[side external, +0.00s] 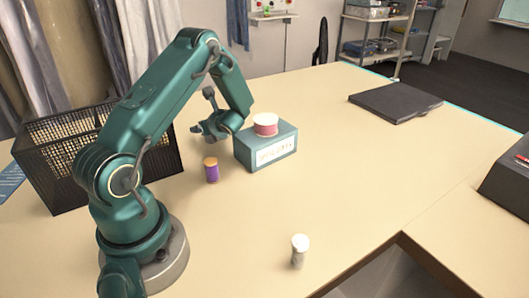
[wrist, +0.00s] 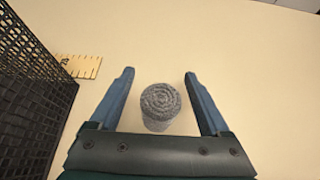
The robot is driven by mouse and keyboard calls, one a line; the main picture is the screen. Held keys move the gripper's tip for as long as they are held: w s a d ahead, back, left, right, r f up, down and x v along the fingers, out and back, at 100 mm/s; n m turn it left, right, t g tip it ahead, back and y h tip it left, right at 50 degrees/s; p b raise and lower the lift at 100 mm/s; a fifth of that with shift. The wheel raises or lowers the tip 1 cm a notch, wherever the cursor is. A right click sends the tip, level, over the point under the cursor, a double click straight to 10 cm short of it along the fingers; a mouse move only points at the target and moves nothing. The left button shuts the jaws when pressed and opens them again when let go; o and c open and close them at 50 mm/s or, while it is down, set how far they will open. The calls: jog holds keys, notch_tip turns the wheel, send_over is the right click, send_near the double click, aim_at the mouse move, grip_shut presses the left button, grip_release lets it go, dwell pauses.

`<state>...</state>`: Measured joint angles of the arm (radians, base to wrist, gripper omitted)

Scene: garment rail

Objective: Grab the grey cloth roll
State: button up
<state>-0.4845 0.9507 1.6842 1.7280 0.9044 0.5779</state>
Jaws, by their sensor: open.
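The grey cloth roll (wrist: 160,103) stands on end on the tabletop in the wrist view, its spiral top facing the camera. My gripper (wrist: 158,73) is open, with one blue finger on each side of the roll and a gap on both sides. The roll looks apart from both fingers; their height above the table is hard to tell. In the side external view my gripper (side external: 205,130) is above the table between the black basket and the teal box. I cannot make out the grey roll in that view.
A teal box (side external: 267,150) carries a red spool (side external: 265,124).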

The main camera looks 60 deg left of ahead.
grip_shut()
jog(key=shift+r, duration=0.15)
